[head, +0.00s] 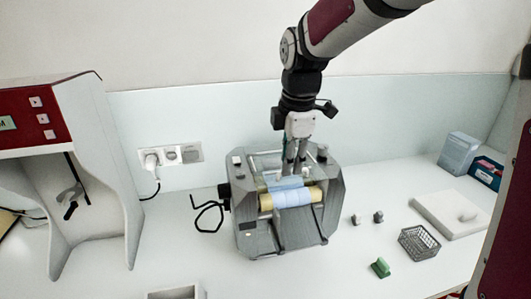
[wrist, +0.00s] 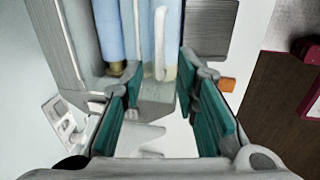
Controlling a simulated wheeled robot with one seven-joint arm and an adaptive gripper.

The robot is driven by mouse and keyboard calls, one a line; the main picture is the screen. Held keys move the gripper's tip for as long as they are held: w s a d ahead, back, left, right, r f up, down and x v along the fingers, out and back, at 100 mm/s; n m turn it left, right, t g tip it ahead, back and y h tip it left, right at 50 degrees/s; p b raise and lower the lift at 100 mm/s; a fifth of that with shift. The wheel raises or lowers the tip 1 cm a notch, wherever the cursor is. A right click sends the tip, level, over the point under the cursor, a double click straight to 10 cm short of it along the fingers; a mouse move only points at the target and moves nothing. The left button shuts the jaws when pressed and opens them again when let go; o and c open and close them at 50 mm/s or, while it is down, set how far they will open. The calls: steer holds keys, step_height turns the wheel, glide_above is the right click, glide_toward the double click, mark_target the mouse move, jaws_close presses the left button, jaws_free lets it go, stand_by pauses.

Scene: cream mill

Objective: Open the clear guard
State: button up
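The mill (head: 285,235) is a grey machine in the middle of the counter, with pale blue rollers (head: 291,197) with yellowish ends; the rollers also show in the wrist view (wrist: 108,35). The clear guard is hard to make out in the head view, where my arm and the mill's frame overlap it. In the wrist view, a pale bar (wrist: 160,45) with a rounded end lies just ahead of and between my fingertips; I cannot tell whether it is part of the guard. My gripper (head: 294,172) points down over the rear of the rollers. Its teal-padded fingers (wrist: 158,85) are apart, with nothing visibly held.
A wall socket (head: 171,155) with a plugged cable is behind, left. A red and white cabinet (head: 85,150) stands at left. Two small grey pieces (head: 378,217), a wire basket (head: 419,243), a green block (head: 380,267) and a white slab (head: 450,214) lie at right.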

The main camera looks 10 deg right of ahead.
steer(key=shift+w+f, duration=0.15)
steer(key=shift+f, duration=0.8)
jaws_close()
steer(key=shift+r, duration=0.1)
